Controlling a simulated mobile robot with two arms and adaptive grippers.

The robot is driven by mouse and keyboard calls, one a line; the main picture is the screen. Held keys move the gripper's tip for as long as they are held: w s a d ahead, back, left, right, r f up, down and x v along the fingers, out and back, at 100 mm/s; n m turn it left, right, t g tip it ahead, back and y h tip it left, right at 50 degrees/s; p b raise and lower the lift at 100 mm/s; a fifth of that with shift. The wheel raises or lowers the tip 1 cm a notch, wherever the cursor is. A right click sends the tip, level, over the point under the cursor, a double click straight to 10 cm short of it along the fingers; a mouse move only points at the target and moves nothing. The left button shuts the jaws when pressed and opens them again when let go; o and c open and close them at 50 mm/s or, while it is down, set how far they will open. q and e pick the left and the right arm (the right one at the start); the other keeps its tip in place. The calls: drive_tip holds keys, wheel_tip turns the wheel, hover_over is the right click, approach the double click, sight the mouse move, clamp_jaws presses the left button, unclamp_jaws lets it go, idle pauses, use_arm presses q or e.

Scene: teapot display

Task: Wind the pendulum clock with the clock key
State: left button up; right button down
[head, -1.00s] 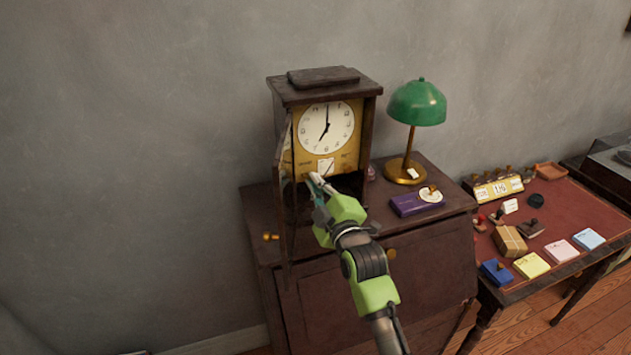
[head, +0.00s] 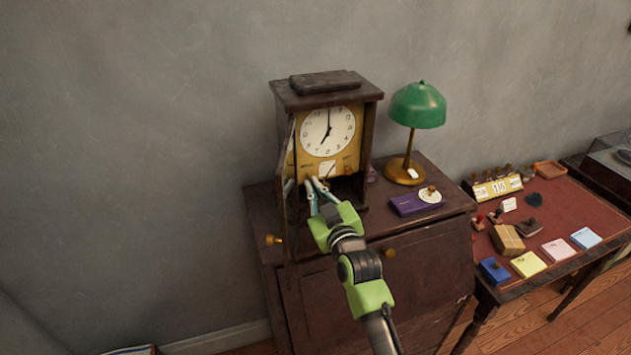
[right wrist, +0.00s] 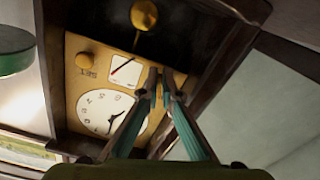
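The pendulum clock (head: 355,95) stands upright on the dark cabinet, with its front door (head: 284,190) swung open at the left. Its white dial (head: 327,130) sits on a yellow plate, above a dark opening. In the right wrist view the dial (right wrist: 98,112) appears upside down, with a brass knob (right wrist: 86,60), a small white plate (right wrist: 124,70) and a brass disc (right wrist: 144,14). My left gripper is out of view.
A green lamp (head: 417,105) and a purple box (head: 412,205) stand on the cabinet (head: 400,275) right of the clock. A desk (head: 570,208) with stamps, pads and a calendar is farther right. The open door stands close to the left of my right gripper.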

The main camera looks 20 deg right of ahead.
drive_tip(key=shift+a+r+m+p, duration=0.15)
drive_tip(key=shift+m+p, duration=0.35)
drive_tip(key=shift+m, duration=1.15)
drive_tip(key=shift+a+r+m+p, duration=0.15)
drive_tip(key=shift+m+p, duration=0.3)
drive_tip(key=shift+m, duration=1.15)
drive_tip(key=shift+a+r+m+p, duration=0.1)
drive_tip(key=shift+a+m+p, duration=0.3)
drive_tip(key=shift+m, duration=1.25)
drive_tip(key=shift+d, duration=0.15)
drive_tip(key=c, duration=2.3)
unclamp_jaws()
drive_tip(key=shift+f, duration=0.1)
drive_tip(key=shift+f, duration=0.1)
